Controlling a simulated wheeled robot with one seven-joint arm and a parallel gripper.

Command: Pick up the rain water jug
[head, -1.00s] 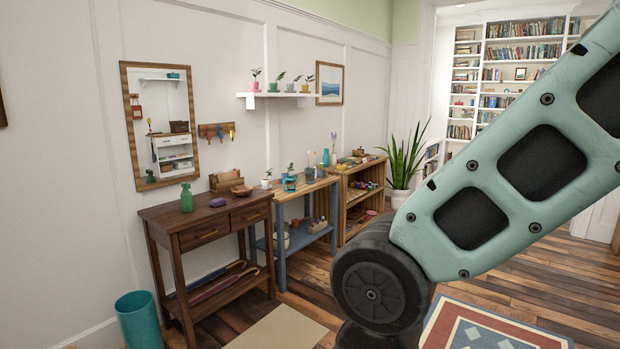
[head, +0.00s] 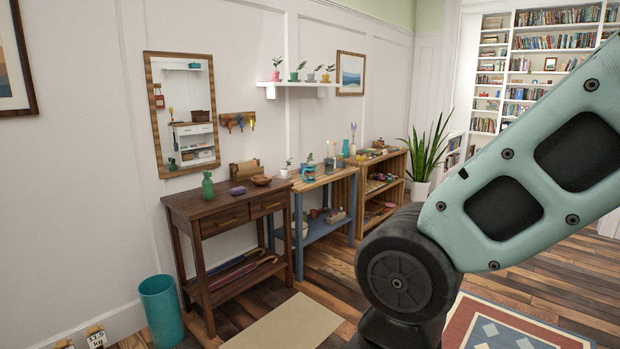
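I cannot tell for sure which vessel is the rain water jug. A small teal vessel (head: 308,174) stands on the blue bench with a wooden top (head: 325,178), among small potted plants. A green bottle-shaped vessel (head: 208,186) stands on the dark wooden console table (head: 190,207). A turquoise vase (head: 345,148) stands further back by the wooden shelf unit. My gripper is out of view; only links of my arm show at the right, well in front of the furniture.
A teal bin (head: 161,308) stands on the floor at the left of the console table. A beige mat (head: 283,332) lies before the furniture, and a patterned rug (head: 515,325) lies at the right. A large potted plant (head: 427,155) stands beyond the shelf unit.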

